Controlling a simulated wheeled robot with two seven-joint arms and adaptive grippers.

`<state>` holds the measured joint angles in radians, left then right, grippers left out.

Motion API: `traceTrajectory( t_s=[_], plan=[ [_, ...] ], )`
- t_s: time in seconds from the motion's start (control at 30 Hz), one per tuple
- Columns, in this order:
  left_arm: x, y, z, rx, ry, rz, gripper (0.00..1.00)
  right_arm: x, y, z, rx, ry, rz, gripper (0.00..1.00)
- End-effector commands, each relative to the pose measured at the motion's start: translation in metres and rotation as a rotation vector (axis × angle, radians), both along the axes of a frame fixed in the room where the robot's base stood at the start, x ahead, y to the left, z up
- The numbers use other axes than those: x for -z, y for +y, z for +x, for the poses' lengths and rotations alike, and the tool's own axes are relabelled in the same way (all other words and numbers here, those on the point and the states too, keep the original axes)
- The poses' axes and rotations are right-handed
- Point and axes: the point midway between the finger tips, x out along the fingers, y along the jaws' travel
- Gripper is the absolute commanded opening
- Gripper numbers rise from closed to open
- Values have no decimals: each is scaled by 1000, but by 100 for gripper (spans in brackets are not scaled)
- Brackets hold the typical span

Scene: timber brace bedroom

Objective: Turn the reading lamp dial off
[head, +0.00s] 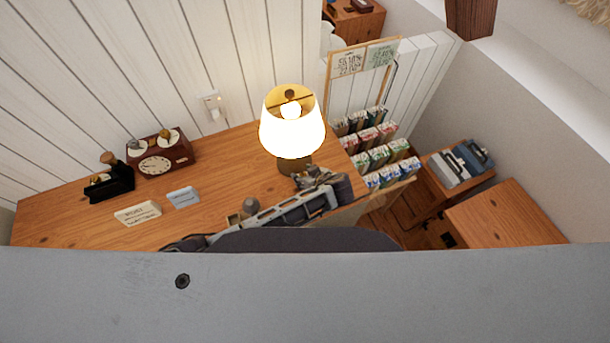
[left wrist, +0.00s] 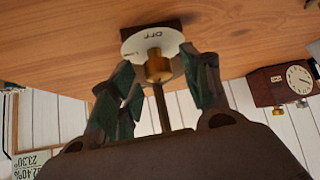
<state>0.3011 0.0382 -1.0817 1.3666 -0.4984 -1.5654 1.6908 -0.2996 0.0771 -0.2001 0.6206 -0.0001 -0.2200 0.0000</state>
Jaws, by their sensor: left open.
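The reading lamp (head: 291,132) stands lit on the wooden desk, its cream shade glowing above a dark base. In the left wrist view, a pale round dial plate (left wrist: 150,40) with the lettering "OFF" shows upside down behind a brass knob (left wrist: 158,66). My left gripper (head: 312,181) is close in front of the lamp base. In the wrist view its two fingers (left wrist: 160,70) stand open on either side of the knob; I cannot tell whether they touch it. The dial cannot be made out in the head view. My right gripper is not in view.
The desk (head: 230,165) also holds a red-brown clock box (head: 160,155), a black stamp-like object (head: 108,184) and two small cards (head: 138,213). A rack of packets (head: 372,145) stands right of the lamp. A wall switch (head: 213,106) is behind.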

Motion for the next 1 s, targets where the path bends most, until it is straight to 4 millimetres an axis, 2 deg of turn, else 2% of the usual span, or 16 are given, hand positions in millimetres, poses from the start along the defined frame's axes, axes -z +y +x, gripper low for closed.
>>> traceTrajectory(
  t_s=[0.07,0.43,0.77,1.0],
  plan=[
    [0,0,0,0,0,0,48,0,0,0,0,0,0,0],
    [0,0,0,0,0,0,2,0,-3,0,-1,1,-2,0],
    [0,0,-1,26,0,-1,2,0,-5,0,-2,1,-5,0],
    [1,2,-2,119,2,-1,2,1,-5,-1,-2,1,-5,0]
  ],
)
